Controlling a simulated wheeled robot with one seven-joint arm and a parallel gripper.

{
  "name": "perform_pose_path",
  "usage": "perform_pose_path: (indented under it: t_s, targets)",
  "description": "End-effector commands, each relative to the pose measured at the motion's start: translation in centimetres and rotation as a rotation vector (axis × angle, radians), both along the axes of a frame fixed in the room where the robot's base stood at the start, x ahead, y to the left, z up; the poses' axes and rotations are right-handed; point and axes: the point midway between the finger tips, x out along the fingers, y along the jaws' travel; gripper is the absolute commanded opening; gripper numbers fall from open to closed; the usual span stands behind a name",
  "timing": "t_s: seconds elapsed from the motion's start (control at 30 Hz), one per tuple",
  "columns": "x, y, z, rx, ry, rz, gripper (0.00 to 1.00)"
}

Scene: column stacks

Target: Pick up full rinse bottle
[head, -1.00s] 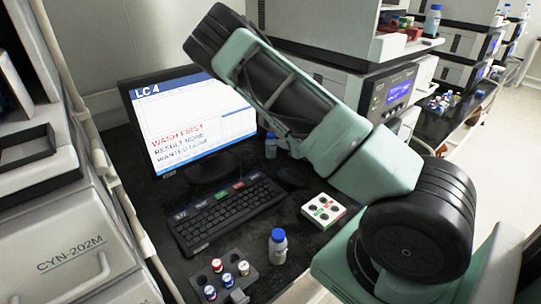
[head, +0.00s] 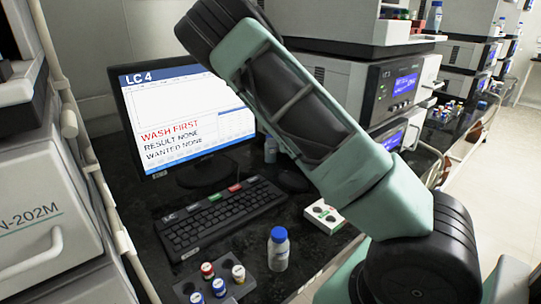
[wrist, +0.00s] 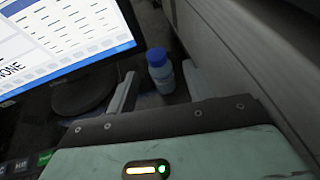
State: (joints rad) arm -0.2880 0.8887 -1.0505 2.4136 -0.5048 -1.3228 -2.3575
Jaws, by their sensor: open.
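A clear bottle with a blue cap stands upright at the back of the black bench, right of the monitor; it shows in the wrist view (wrist: 160,72) and, partly hidden by my arm, in the head view (head: 270,150). My gripper (wrist: 159,82) is open, with one finger on either side of the bottle in the picture. The bottle appears beyond the fingers, and I cannot tell how far. A second blue-capped bottle (head: 279,250) stands upright at the front of the bench. I cannot read either label or judge its fill. My gripper is hidden in the head view.
The LC 4 monitor (head: 190,125) and keyboard (head: 220,215) are on the left. A vial rack (head: 255,277) stands at the front, and a white box with round holes (head: 330,215) lies at the right. Stacked instruments (head: 360,88) rise behind my arm.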

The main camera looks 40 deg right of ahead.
Motion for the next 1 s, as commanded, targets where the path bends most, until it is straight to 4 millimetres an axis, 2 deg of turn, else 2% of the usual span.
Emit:
perform_pose_path:
  t_s: [0.27,0.43,0.6,0.87,1.0]
  targets:
    - [2.0,-0.4,-0.7,0.000,-0.001,0.000,0.52]
    - [4.4,-0.5,-1.4,0.000,-0.001,0.001,0.52]
    - [6.0,-1.0,-2.1,0.000,-0.001,-0.001,0.52]
    - [6.2,-1.0,-2.2,0.001,0.000,-0.002,0.52]
    - [6.1,-1.0,-2.2,0.001,-0.001,-0.002,0.13]
